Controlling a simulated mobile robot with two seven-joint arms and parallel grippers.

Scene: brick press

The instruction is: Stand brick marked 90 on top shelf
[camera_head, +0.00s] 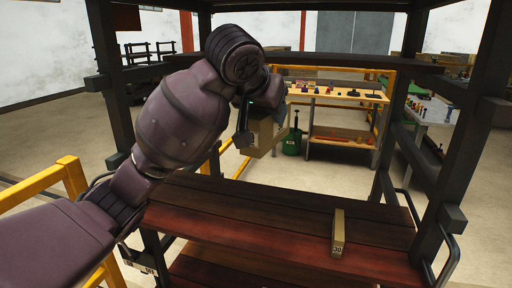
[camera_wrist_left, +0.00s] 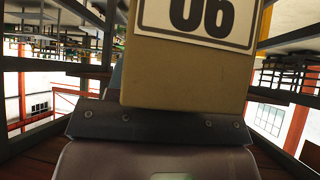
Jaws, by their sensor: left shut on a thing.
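The tan brick marked 90 (camera_head: 268,132) is held by my left gripper (camera_head: 246,124), above the far edge of the wooden shelf (camera_head: 230,207) and clear of it. In the left wrist view the brick (camera_wrist_left: 185,75) fills the upper middle; its white label reads as 06, which is 90 turned over, and its top edge is cut off. The left gripper (camera_wrist_left: 160,122) is shut on it. A second tan brick (camera_head: 338,232), labelled 30, stands on the right part of that shelf. My right gripper is not in view.
Dark rack posts (camera_head: 471,135) frame the shelf, and a dark crossbar (camera_head: 350,61) runs above it. A yellow rail (camera_head: 40,184) is at the left. The shelf is bare left of the second brick. A workbench (camera_head: 340,96) stands beyond.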

